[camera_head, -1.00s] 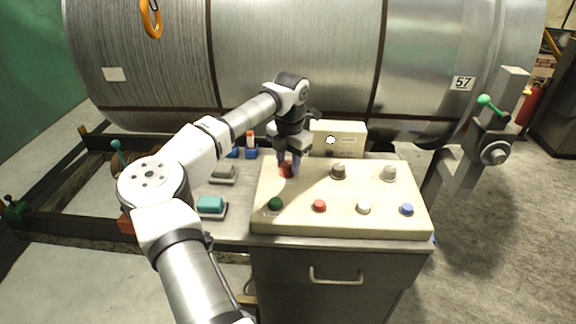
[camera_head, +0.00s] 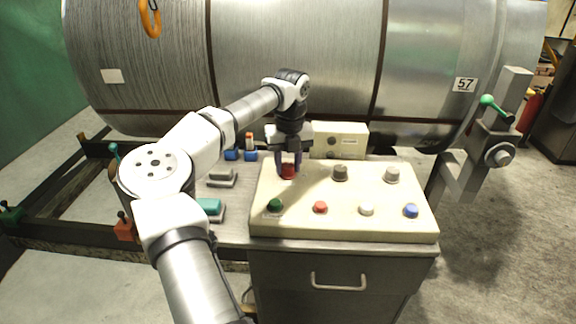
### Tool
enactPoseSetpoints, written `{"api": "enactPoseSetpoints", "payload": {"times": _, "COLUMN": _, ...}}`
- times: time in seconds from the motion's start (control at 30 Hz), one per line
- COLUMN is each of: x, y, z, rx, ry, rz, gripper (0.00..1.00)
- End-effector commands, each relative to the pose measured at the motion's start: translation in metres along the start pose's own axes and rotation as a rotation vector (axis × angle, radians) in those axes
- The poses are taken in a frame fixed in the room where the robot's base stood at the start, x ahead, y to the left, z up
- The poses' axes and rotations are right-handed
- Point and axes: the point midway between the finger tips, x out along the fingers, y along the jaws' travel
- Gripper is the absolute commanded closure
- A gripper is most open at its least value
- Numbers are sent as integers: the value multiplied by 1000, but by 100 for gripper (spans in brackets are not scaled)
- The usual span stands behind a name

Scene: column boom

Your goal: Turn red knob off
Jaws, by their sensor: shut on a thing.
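The red knob (camera_head: 289,171) is at the back left of the cream control panel (camera_head: 340,222). My gripper (camera_head: 289,168) points straight down from above, with one finger on each side of the knob, shut on it. The fingers hide parts of the knob's sides, and I cannot read its pointer angle. A separate red button (camera_head: 320,207) sits in the front row of the panel.
Grey knobs (camera_head: 340,173) and (camera_head: 392,174) another grey knob stand right of the red knob. Green (camera_head: 275,205), white (camera_head: 366,209) and blue (camera_head: 410,210) buttons line the front. A cream box (camera_head: 339,140) stands behind, before a large metal tank (camera_head: 290,60).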

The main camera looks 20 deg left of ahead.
Motion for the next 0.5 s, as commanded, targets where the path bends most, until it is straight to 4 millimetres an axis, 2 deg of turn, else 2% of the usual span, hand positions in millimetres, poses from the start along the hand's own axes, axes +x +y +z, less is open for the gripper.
{"api": "enactPoseSetpoints", "payload": {"times": 0.2, "x": 0, "y": 0, "z": 1, "rx": -144, "ry": 2, "rz": 0, "gripper": 89}}
{"api": "enactPoseSetpoints", "payload": {"times": 0.5, "x": -1, "y": 0, "z": 1, "rx": -250, "ry": 7, "rz": 0, "gripper": 89}}
